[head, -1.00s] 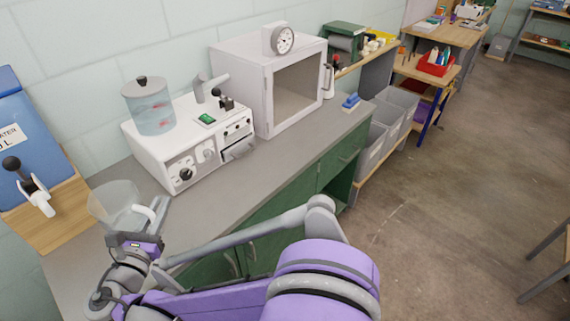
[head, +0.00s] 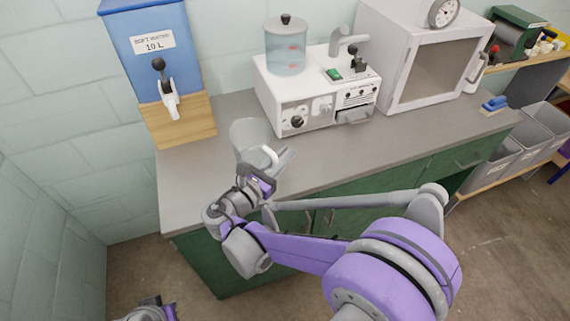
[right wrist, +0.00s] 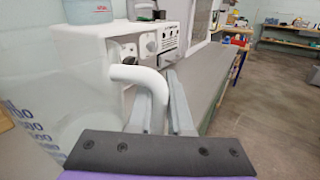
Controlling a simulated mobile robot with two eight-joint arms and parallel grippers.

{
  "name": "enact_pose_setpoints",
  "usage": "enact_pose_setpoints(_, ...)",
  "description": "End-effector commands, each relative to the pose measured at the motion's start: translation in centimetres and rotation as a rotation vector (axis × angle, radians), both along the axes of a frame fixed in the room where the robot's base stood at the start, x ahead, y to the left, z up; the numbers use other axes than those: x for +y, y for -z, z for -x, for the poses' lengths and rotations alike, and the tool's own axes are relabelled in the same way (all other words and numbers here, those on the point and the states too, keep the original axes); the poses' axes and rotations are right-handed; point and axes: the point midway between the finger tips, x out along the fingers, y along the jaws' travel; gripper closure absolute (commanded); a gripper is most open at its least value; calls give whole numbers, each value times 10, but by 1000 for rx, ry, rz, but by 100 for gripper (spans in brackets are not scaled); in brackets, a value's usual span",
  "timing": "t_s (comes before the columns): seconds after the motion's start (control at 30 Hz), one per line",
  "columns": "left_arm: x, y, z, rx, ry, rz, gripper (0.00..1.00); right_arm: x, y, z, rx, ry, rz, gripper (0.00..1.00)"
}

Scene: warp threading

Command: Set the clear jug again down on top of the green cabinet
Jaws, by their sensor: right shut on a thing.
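The clear jug (head: 247,136) with a white handle is over the grey top of the green cabinet (head: 200,200), near its left end in the head view. It looks upright. My right gripper (head: 277,162) is shut on the jug's handle. In the right wrist view the jug (right wrist: 50,110) fills the left side, with blue numbers on its wall. Its white handle lies between the fingers (right wrist: 165,105). The jug's base is partly hidden, and I cannot tell whether it touches the top. A small part of my left arm shows at the bottom left; its fingers are not clear.
A white machine (head: 310,95) with a clear lidded vessel stands behind right, beside a white box cabinet (head: 420,60). The counter in front of the machine is clear.

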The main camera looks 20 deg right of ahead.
Motion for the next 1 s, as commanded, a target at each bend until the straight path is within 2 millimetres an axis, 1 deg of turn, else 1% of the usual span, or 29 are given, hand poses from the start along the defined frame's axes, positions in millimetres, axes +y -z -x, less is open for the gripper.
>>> enact_pose_setpoints(0.2,0,5,1,2,0,0,100,0,28,0,-1,0,1,100)
enact_pose_setpoints(0.27,0,6,1,2,0,0,100,0,34,0,-1,0,1,100)
enact_pose_setpoints(0.5,0,5,1,2,0,0,100,0,35,0,-1,0,0,100)
enact_pose_setpoints(0.63,0,9,1,3,0,0,100,0,38,0,-1,0,0,100)
enact_pose_setpoints(0.67,0,9,1,3,0,0,100,0,39,0,0,0,0,80)
enact_pose_setpoints(0.8,0,8,1,3,0,0,100,0,38,0,0,0,0,55)
enact_pose_setpoints(0.83,0,8,1,2,0,0,100,0,38,0,0,0,0,52)
enact_pose_setpoints(1.0,0,8,1,2,0,0,100,0,38,0,0,0,0,52)
